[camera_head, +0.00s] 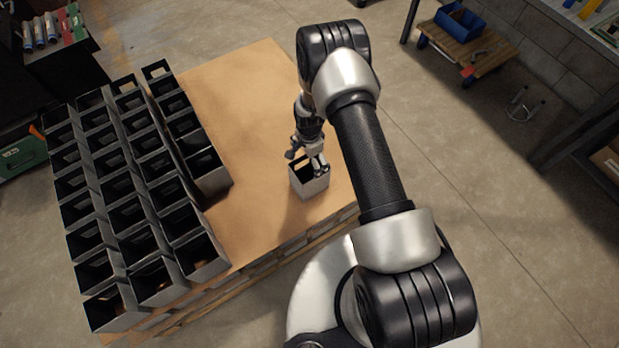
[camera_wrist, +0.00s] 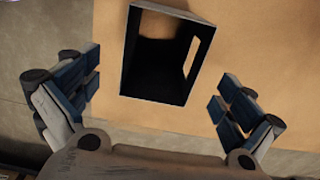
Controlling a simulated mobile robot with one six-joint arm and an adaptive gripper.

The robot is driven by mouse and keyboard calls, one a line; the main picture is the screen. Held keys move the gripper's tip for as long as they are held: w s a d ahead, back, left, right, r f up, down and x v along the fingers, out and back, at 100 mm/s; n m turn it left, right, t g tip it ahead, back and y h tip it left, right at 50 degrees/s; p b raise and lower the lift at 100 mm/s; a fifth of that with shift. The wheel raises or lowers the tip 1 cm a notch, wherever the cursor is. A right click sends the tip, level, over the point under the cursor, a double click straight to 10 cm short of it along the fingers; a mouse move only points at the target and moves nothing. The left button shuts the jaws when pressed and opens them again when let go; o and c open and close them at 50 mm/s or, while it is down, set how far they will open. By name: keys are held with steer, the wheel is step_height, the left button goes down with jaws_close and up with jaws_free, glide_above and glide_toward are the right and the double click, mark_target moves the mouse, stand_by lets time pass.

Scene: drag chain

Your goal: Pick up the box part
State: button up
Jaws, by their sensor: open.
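A single grey metal box part (camera_head: 309,183), open at the top, stands on the cardboard-topped pallet near its right front edge. In the wrist view the box part (camera_wrist: 124,60) has a dark interior and a cut-out in its right wall. My gripper (camera_head: 313,166) is at the box part's upper rim in the head view. In the wrist view my gripper (camera_wrist: 158,95) is open, with one finger on each side of the box part and a clear gap to both walls. The head view does not show clearly whether a finger touches the rim.
Several rows of like metal boxes (camera_head: 131,205) stand packed on the left of the pallet (camera_head: 240,90). Bare cardboard lies between them and the single box. A wooden dolly with a blue bin (camera_head: 460,22) stands at the upper right. A dark shelf stands at the upper left.

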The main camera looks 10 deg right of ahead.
steer(key=shift+w+f+b, duration=0.15)
steer(key=shift+f+b, duration=0.9)
steer(key=shift+f, duration=1.55)
steer(key=shift+f+b, duration=0.25)
steer(key=shift+b, duration=0.15)
steer(key=c, duration=1.9)
steer(key=shift+c, duration=0.2)
steer(key=shift+r, duration=0.15)
